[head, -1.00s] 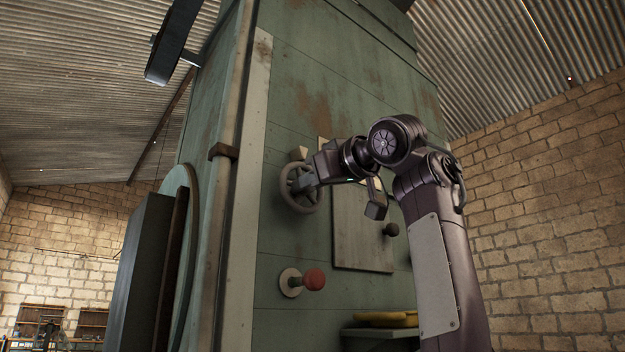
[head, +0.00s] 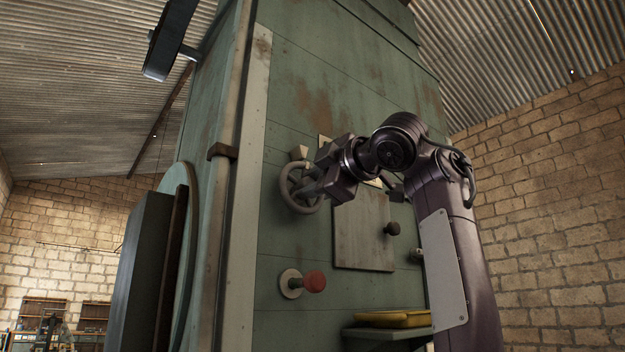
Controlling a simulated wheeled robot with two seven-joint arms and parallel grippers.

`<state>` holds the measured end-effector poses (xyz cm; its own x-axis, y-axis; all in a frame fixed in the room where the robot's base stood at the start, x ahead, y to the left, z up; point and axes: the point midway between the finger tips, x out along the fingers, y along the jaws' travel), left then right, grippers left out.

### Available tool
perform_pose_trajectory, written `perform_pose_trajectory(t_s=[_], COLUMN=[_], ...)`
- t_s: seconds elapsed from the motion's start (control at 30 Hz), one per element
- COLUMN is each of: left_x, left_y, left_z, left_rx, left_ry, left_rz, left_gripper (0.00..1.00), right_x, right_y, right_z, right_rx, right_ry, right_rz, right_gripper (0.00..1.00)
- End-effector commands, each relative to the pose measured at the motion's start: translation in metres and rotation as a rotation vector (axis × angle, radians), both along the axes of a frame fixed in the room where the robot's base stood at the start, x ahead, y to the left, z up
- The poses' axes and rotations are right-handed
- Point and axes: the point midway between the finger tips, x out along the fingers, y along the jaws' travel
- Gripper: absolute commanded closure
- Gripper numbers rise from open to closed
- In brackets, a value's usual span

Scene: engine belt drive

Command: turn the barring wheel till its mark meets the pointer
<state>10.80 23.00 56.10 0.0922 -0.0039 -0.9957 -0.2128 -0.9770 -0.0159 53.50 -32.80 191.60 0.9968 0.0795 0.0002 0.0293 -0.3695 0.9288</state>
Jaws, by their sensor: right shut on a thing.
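The barring wheel (head: 287,188) is a small grey spoked handwheel on the green machine panel (head: 330,100). My right gripper (head: 308,188) reaches it from the right and is shut on the right part of the wheel, covering some of its rim and spokes. A small pale block (head: 299,152) sits on the panel just above the wheel; it may be the pointer. I cannot make out the mark on the wheel. My left gripper is not in view.
A red knob (head: 314,281) sticks out below the wheel. A yellow tray (head: 395,319) lies on a green shelf (head: 385,332) low down. A dark flat part stands at the left.

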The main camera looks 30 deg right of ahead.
Motion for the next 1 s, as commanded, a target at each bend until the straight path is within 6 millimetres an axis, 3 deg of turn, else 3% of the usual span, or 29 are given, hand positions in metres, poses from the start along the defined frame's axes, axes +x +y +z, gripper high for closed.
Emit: perform_pose_trajectory(t_s=[0.3, 0.8, 0.83, 0.9, 1.0], left_x=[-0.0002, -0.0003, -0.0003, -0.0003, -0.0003], left_y=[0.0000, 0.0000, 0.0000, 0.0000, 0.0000], left_z=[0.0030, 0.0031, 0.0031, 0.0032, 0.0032], left_rx=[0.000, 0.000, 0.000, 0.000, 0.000], left_ry=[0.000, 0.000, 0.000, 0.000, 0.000], left_rz=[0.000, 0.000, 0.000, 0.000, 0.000], left_gripper=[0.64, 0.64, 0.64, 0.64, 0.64], right_x=[-0.0001, 0.0000, 0.0000, 0.0000, 0.0000], right_y=[-0.0004, -0.0002, -0.0002, -0.0002, -0.0001], right_z=[-0.0001, -0.0003, -0.0003, -0.0003, -0.0003], right_rx=[-0.104, -0.119, -0.119, -0.119, -0.118], right_ry=[-0.008, -0.009, -0.009, -0.009, -0.009], right_rz=[0.000, 0.000, 0.000, 0.000, 0.000], right_gripper=[0.95, 0.95, 0.68, 0.63, 0.63])
